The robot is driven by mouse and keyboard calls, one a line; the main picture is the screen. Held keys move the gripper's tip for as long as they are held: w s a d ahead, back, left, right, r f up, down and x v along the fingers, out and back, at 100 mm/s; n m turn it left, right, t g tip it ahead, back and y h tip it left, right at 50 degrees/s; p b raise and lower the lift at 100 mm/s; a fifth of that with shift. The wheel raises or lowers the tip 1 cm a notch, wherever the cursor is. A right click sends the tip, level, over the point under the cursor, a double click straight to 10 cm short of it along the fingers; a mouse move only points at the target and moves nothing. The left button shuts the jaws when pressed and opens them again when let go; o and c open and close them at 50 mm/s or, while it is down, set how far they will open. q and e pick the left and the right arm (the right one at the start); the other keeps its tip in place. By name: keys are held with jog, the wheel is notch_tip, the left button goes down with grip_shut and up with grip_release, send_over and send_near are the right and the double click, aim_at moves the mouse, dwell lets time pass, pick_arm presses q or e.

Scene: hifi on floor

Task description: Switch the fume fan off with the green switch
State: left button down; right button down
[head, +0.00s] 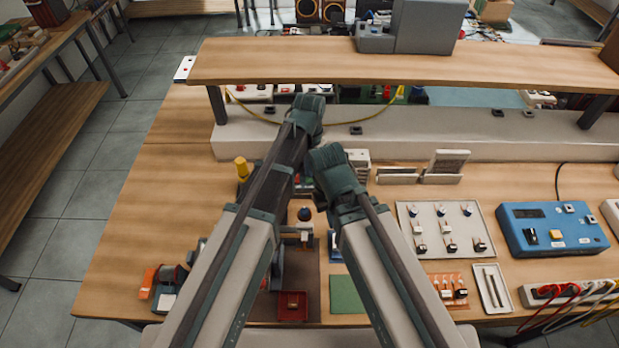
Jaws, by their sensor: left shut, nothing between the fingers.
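My left arm comes in from the left and crosses the middle of the workbench (126,240). My left gripper (304,187) shows only in part, low between my two arms, shut and empty. My right arm reaches in from the right, and its gripper is hidden behind its own links. I cannot make out a green switch or the fume fan for certain; my arms cover much of the bench centre. A dark round knob on a pale body (305,228) stands between the arms; I cannot tell what it belongs to.
A raised shelf (330,66) spans the back of the bench. A switch panel (448,237), a blue instrument box (550,229) and coloured cables (562,298) lie to the right. A green mat (346,293) and red tray (293,306) lie in front. The left of the bench is mostly clear.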

pick_arm(q)
notch_tip(320, 180, up, 7)
jog(key=p, duration=0.6)
jog(key=shift+p, duration=0.4)
jog(key=s+a+n, duration=0.1)
jog(key=s+a, duration=0.2)
jog(key=s, duration=0.5)
jog(key=s+a+n+y, duration=0.1)
jog(key=s+a, duration=0.2)
jog(key=s, duration=0.6)
